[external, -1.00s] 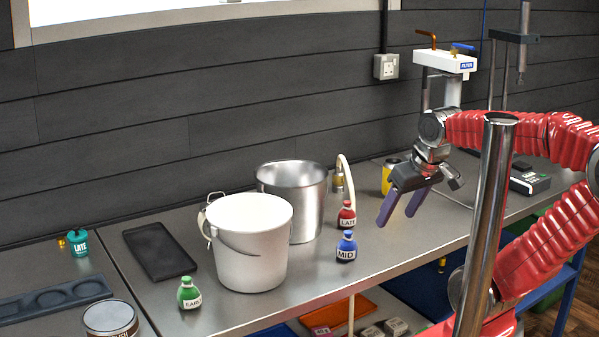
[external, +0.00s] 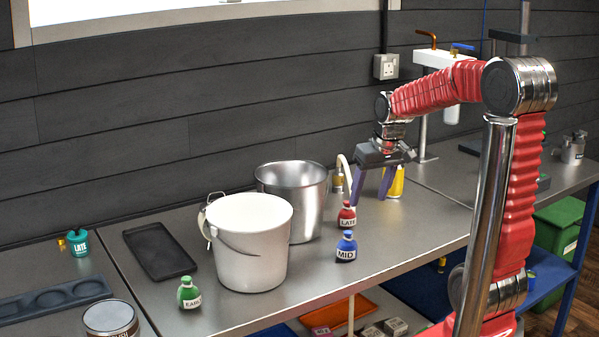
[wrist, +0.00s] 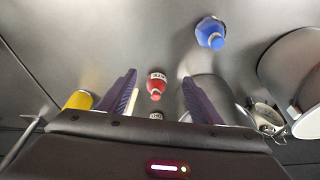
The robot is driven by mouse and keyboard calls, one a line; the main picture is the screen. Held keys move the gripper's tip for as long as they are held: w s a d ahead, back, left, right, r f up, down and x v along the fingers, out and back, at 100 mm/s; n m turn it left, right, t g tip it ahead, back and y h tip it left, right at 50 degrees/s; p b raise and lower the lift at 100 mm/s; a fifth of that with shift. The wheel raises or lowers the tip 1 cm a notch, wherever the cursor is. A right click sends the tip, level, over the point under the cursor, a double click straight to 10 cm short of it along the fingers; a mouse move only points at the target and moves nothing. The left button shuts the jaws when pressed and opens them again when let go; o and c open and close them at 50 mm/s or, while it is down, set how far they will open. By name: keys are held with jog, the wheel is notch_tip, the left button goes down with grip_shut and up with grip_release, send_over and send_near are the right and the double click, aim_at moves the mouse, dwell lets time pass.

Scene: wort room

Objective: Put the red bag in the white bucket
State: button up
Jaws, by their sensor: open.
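The red bag (external: 347,216), labelled LATE, stands upright on the steel bench, just behind the blue bag. In the wrist view the red bag (wrist: 157,86) shows between my two purple fingers. The white bucket (external: 250,262) stands to its left on the bench, with its handle hanging down the side; part of it shows at the right edge of the wrist view (wrist: 308,118). My gripper (external: 373,194) is open and empty, pointing down, a little above and to the right of the red bag, apart from it.
A blue bag (external: 346,246) labelled MID stands close in front of the red bag. A steel pot (external: 308,190) stands behind the bucket. A hose (external: 349,172) and a yellow container (external: 397,184) are near my gripper.

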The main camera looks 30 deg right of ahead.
jog(key=t, duration=0.1)
send_near(350, 207)
jog(key=shift+s+a+r, duration=0.15)
jog(key=shift+s+r, duration=0.1)
jog(key=shift+r, duration=0.2)
jog(key=shift+x, duration=4.3)
jog(key=shift+f, duration=0.1)
jog(key=shift+x, duration=2.5)
jog(key=shift+c, duration=0.6)
jog(key=c, duration=1.1)
